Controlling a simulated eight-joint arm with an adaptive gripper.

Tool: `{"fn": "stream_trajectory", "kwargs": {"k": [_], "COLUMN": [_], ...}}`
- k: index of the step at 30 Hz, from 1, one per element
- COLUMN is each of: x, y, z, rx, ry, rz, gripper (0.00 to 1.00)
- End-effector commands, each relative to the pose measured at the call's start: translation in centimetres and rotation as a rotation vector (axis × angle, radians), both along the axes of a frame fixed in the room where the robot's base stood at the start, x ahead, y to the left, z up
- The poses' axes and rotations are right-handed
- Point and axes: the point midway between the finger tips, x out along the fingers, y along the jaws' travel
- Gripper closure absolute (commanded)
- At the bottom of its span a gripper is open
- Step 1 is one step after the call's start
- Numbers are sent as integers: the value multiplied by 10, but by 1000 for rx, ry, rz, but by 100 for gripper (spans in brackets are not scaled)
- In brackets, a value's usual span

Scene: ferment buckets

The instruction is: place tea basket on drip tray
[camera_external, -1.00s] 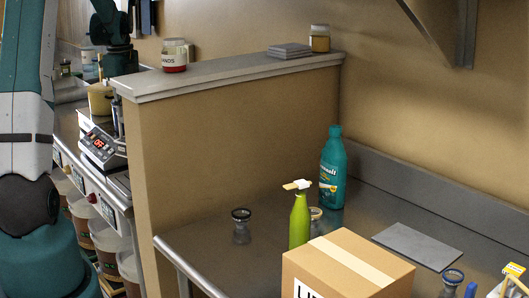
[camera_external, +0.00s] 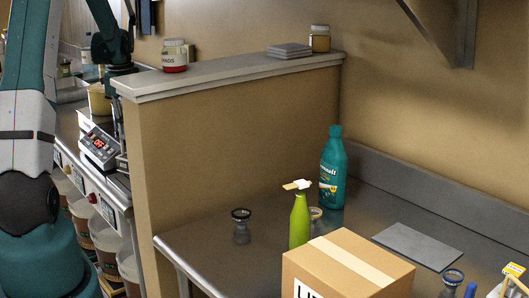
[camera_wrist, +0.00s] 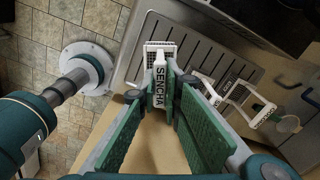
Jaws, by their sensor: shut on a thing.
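In the wrist view my gripper (camera_wrist: 172,72) is shut on the handle of a white tea basket (camera_wrist: 159,53). The handle carries the word SENCHA and lies between the green finger pads. The basket's grid body shows just past the fingertips. Behind it is a grey metal drip tray (camera_wrist: 202,52) with long slots. The basket overlaps the tray's left part in the picture; I cannot tell whether it touches the tray. In the external view I cannot make out the basket, the drip tray or my fingertips.
In the wrist view, two more white labelled baskets, a nearer one (camera_wrist: 207,88) and a farther one (camera_wrist: 247,101), sit at the tray's right side.

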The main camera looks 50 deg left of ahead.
Motion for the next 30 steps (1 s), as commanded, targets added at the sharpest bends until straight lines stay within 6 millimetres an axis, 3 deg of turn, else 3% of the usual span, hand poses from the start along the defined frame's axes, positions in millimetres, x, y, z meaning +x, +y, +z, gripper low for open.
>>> {"fn": "stream_trajectory", "kwargs": {"k": [5,17,30], "x": [0,0,0], "y": [0,0,0], "z": [-3,-39,-44], "rx": [0,0,0], "ry": [0,0,0], "rz": [0,0,0], "gripper": [100,100,100]}}
